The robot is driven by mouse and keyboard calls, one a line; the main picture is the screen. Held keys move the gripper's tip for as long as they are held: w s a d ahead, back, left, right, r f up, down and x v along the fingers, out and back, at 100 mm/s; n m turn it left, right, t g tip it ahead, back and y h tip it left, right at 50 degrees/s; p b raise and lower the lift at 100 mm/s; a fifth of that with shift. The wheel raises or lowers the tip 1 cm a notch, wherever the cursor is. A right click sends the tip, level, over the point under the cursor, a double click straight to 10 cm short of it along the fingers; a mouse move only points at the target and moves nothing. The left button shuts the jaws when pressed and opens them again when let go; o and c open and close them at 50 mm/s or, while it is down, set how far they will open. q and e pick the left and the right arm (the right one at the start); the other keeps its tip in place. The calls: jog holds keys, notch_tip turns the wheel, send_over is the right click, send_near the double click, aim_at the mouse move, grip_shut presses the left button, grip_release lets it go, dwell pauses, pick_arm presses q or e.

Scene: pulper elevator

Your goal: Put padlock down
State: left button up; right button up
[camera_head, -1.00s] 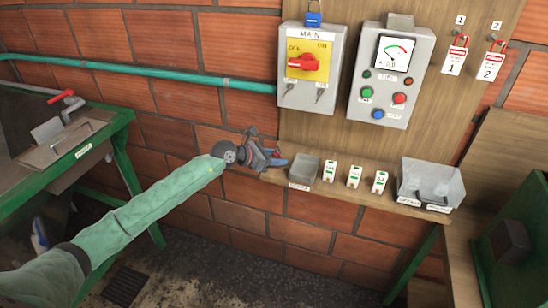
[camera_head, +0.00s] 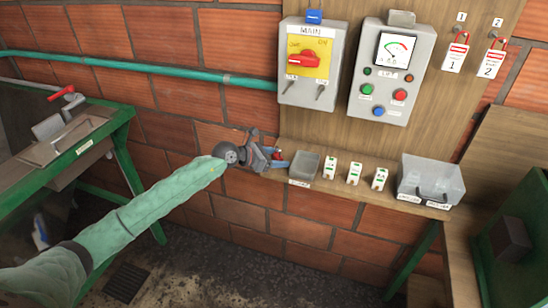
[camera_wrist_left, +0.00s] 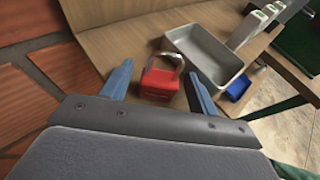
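A red padlock (camera_wrist_left: 160,82) with a metal shackle stands on the wooden shelf (camera_head: 330,186), beside the grey open tray (camera_wrist_left: 208,55). My left gripper (camera_wrist_left: 160,86) is open around it, with a gap between the padlock and each blue finger. In the head view my left gripper (camera_head: 278,158) is at the shelf's left end, just left of the same tray (camera_head: 304,168). Only a small red bit of the padlock (camera_head: 279,154) shows there, the rest hidden by the gripper. My right gripper is not in view.
Several small white tagged blocks (camera_head: 354,172) and a larger grey bin (camera_head: 430,180) stand along the shelf to the right. A green-framed bench (camera_head: 65,150) is at left.

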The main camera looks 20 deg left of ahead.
pick_arm(q)
jog(key=shift+r, duration=0.2)
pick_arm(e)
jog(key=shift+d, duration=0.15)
pick_arm(q)
jog(key=shift+s+a, duration=0.1)
jog(key=shift+a, duration=0.05)
jog(key=shift+s+a+r, duration=0.1)
jog(key=shift+s+a, duration=0.1)
jog(key=shift+s+a+r+b, duration=0.25)
jog(key=shift+s+a+b, duration=0.2)
jog(key=shift+a+b, duration=0.05)
jog(key=b+v, duration=0.3)
jog(key=v, duration=0.6)
jog(key=shift+s+r+b, duration=0.25)
jog(key=shift+b, duration=0.05)
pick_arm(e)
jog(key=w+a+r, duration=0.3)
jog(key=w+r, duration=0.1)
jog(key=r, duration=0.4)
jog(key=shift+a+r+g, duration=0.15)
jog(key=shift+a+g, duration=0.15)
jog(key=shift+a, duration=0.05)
pick_arm(q)
jog(key=shift+a, duration=0.15)
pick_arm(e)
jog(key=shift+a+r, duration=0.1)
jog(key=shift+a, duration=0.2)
